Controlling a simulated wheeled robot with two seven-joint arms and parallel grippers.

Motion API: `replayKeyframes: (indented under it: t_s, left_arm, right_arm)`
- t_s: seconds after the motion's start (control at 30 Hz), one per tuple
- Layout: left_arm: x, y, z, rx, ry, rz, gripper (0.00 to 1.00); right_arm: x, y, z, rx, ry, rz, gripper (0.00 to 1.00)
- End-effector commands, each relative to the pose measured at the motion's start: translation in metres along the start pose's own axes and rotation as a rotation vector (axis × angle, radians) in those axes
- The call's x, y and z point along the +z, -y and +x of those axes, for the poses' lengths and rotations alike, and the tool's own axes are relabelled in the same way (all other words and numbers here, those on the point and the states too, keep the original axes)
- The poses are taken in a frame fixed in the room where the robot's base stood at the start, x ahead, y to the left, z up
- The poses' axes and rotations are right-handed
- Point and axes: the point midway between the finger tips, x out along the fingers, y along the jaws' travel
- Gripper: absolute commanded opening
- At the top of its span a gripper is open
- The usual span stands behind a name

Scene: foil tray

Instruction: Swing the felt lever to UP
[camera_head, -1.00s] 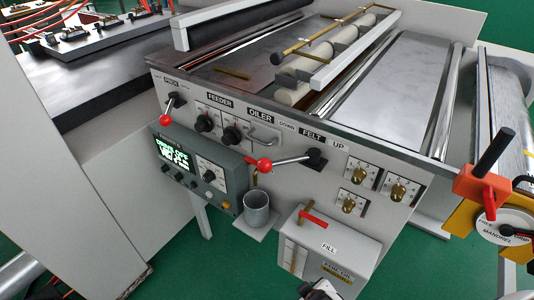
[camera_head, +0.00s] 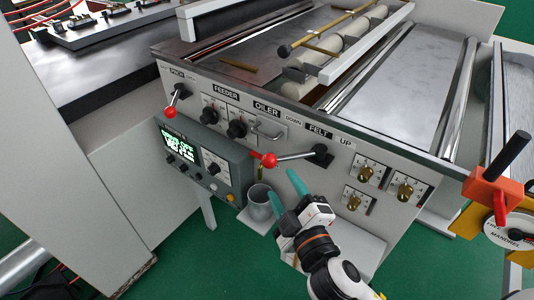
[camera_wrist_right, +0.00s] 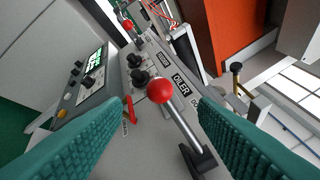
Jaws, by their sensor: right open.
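The felt lever (camera_head: 290,157) is a metal rod with a red ball knob on a black pivot, on the machine's grey front panel. Its rod points left from the pivot, knob on the DOWN side of the DOWN, FELT, UP labels (camera_head: 319,131). My right gripper (camera_head: 286,188) is open, its teal fingers just below the knob and apart from the rod in the head view. In the right wrist view, the felt lever (camera_wrist_right: 178,115) shows between and beyond the spread teal fingers (camera_wrist_right: 162,104), with nothing held. My left gripper is out of view.
A second red-knobbed lever (camera_head: 173,104) and black dials (camera_head: 237,128) are to the left. A green-screened control box (camera_head: 195,160) and a grey cup (camera_head: 262,206) are near the gripper. Brass-knobbed plates (camera_head: 367,174) are right of the pivot.

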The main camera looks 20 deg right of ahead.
Motion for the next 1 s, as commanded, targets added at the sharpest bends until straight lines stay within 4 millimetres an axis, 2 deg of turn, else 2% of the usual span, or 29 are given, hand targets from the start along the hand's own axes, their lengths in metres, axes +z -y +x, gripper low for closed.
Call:
replayKeyframes:
  t_s: [0.3,0.5,0.7,1.0]
  left_arm:
    - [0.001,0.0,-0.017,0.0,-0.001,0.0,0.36]
    - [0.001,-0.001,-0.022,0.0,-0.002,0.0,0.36]
    - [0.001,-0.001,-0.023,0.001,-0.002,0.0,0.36]
    - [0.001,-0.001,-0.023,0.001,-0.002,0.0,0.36]
  right_arm:
    - [0.001,0.002,0.063,0.0,-0.003,0.001,0.54]
    - [-0.001,0.001,0.094,0.001,-0.005,0.003,0.54]
    - [-0.002,0.0,0.108,0.003,-0.006,0.005,0.54]
    - [-0.002,-0.001,0.11,0.003,-0.006,0.005,0.52]
